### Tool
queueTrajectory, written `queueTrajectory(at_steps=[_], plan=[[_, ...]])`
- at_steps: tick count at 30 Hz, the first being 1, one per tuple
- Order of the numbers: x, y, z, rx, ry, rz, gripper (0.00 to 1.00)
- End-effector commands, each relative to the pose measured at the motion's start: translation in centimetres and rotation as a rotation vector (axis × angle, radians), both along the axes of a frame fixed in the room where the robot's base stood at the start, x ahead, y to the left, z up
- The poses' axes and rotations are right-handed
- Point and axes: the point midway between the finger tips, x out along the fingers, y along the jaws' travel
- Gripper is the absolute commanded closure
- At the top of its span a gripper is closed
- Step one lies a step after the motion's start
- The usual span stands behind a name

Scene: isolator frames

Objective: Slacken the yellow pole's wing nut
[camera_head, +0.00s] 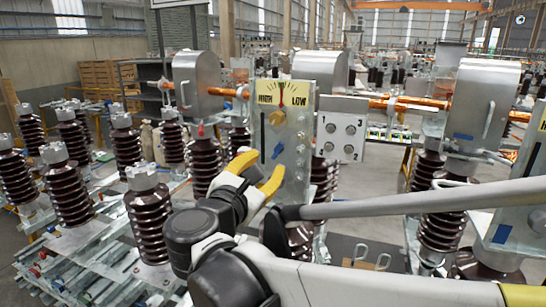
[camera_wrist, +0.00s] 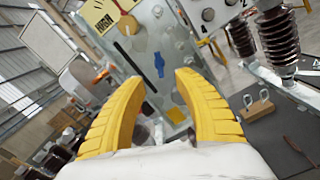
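An upright metal panel (camera_head: 301,130) stands at the middle of the head view, with a yellow HIGH/LOW scale (camera_head: 283,93) at its top. A blue wing-shaped nut (camera_head: 279,151) sits on its face below a round gold knob (camera_head: 278,118). In the wrist view the blue wing nut (camera_wrist: 159,64) shows between and beyond the fingertips. My gripper (camera_head: 262,167) has yellow fingers, spread apart and empty, in front of the panel and a little below the nut. It also shows in the wrist view (camera_wrist: 160,78). I see no contact with the nut.
A grey box with numbered round fittings (camera_head: 342,130) adjoins the panel on the right. Another panel with a blue part (camera_head: 501,234) stands at the far right. Brown ribbed insulators (camera_head: 71,190) crowd the left. A padlock-like shackled block (camera_wrist: 260,106) lies right of my fingers.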

Motion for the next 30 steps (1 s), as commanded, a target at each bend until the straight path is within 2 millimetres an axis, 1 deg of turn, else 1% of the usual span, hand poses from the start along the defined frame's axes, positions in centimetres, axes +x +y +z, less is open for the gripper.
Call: queueTrajectory(at_steps=[1, 3, 6, 9, 13, 30], plan=[[-1.0, 0.5, 0.0, 0.0, 0.0, 0.004, 0.62], [-2.2, 0.9, 0.0, 0.0, 0.0, 0.004, 0.62], [-3.5, 1.4, 0.0, 0.0, 0.0, 0.003, 0.62], [-4.3, 1.6, 0.0, 0.0, -0.001, 0.002, 0.62], [-4.6, 1.6, 0.0, 0.0, 0.0, 0.0, 0.62], [-4.5, 1.6, 0.0, 0.0, 0.0, 0.0, 0.62]])
